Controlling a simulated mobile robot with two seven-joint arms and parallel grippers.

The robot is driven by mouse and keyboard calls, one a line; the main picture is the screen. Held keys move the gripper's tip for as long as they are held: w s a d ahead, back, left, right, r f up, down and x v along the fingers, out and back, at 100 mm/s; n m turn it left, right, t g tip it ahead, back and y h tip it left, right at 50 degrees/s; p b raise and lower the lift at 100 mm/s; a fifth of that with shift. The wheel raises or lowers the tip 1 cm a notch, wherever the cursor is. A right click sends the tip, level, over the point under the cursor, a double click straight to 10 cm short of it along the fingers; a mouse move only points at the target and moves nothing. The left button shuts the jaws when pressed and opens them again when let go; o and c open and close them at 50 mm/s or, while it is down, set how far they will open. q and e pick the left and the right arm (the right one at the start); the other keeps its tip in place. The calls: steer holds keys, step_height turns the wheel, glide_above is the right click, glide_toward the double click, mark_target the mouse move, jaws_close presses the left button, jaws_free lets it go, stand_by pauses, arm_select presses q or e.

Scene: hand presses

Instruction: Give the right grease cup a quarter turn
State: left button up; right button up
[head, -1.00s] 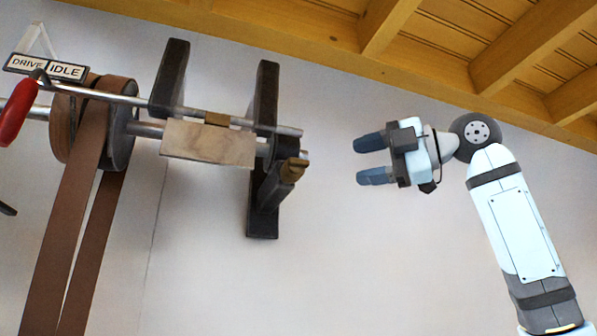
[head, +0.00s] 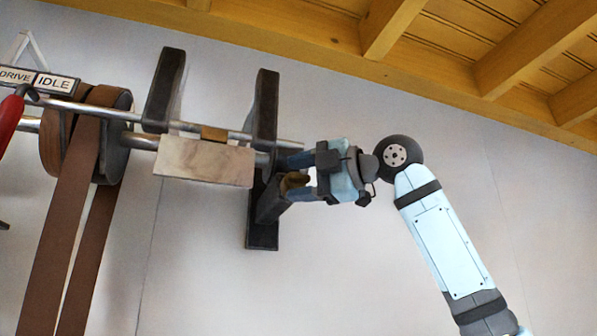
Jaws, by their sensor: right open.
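The right grease cup (head: 292,181) is a small brass-coloured piece at the right end of the shaft, by the dark right-hand hanger (head: 263,110). My right gripper (head: 293,175) reaches in from the right with its jaws open. Its two blue-grey fingers are at the cup, one above and one low beside it. The fingers partly overlap the cup and shaft end in the picture, so I cannot tell whether they touch it. My left gripper is not in view.
A second dark hanger (head: 165,90), a pale block (head: 205,162) and a pulley with a brown belt (head: 75,200) lie left along the shaft. A DRIVE/IDLE sign (head: 45,82) and red handle (head: 10,118) are far left. Wooden beams run above; the wall below right is clear.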

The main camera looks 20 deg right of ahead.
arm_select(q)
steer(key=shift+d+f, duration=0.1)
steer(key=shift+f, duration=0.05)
arm_select(e)
steer(key=shift+w+a, duration=0.1)
steer(key=shift+a, duration=0.05)
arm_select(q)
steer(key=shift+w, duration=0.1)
arm_select(e)
steer(key=c, duration=0.6)
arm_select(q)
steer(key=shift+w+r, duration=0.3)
